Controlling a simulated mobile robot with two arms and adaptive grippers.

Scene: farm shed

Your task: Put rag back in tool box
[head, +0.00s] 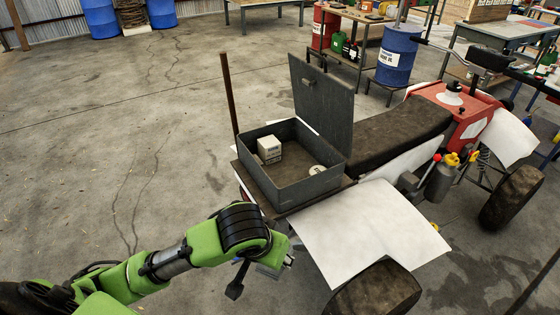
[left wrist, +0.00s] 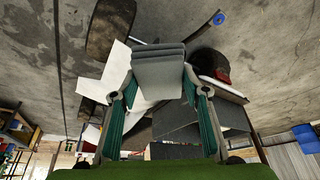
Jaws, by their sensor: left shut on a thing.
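The tool box (head: 297,192) is a dark grey metal case on the rear of a red quad bike in the head view. Its lid (head: 322,103) stands open and upright. A white carton and a round white-topped item are inside. My left gripper (head: 278,266) is in front of and below the tool box, outside its near wall. In the left wrist view my left gripper (left wrist: 159,92) is shut on a grey folded rag (left wrist: 158,67), seen as stacked layers between the fingers. In the head view the arm mostly hides the rag. My right gripper is not in view.
The quad bike's white rear fender (head: 370,230) and black tyre (head: 373,290) are close to the right of my left gripper. A thin rusty post (head: 229,93) rises behind the box's left side. A blue barrel (head: 397,55) stands farther back. The concrete floor at left is clear.

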